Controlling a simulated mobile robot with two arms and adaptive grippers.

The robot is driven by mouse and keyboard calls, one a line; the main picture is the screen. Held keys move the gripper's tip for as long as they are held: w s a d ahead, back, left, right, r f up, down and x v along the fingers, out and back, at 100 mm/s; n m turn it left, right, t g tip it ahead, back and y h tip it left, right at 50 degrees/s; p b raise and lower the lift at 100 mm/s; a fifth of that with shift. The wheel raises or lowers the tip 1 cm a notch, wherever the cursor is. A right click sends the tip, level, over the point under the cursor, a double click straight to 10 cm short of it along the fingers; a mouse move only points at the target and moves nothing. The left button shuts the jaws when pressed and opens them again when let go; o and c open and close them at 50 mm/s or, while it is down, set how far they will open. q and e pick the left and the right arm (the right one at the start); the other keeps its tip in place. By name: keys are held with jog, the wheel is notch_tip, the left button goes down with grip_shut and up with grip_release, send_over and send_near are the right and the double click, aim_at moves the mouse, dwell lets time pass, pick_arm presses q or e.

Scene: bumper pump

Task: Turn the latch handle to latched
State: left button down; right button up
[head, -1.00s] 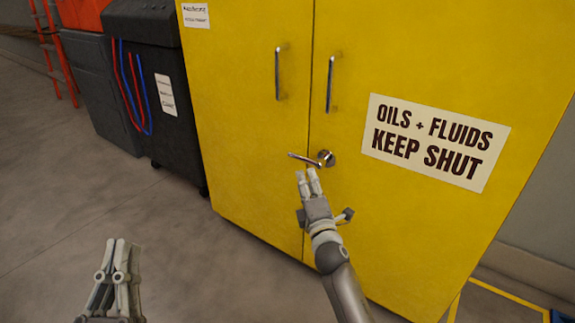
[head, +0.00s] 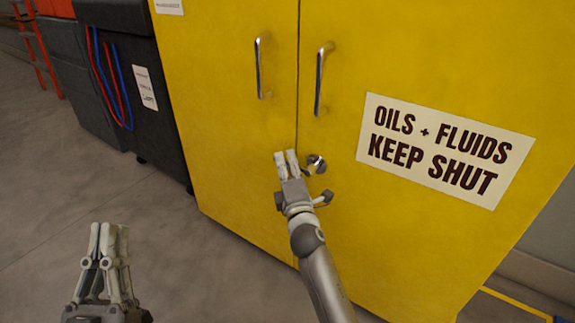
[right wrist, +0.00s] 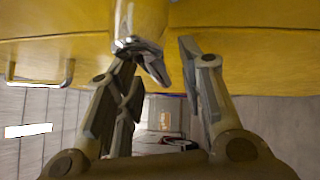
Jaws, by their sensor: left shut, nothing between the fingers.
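The metal latch handle (head: 317,164) is on the yellow cabinet's (head: 400,230) right door, close to the seam between the doors. The right wrist view shows the latch handle (right wrist: 143,48) reaching down between the spread fingertips of my right gripper (right wrist: 160,58). The fingers are apart; I cannot tell whether either touches the lever. My left gripper (head: 108,230) is shut and empty, low at the left above the floor, away from the cabinet.
Two vertical door handles, left (head: 258,68) and right (head: 321,80), stand above the latch. An "OILS + FLUIDS KEEP SHUT" sign (head: 443,150) is on the right door. A dark cart (head: 130,90) with red and blue hoses stands left. The floor (head: 180,265) before the cabinet is clear.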

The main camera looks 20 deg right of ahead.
grip_shut()
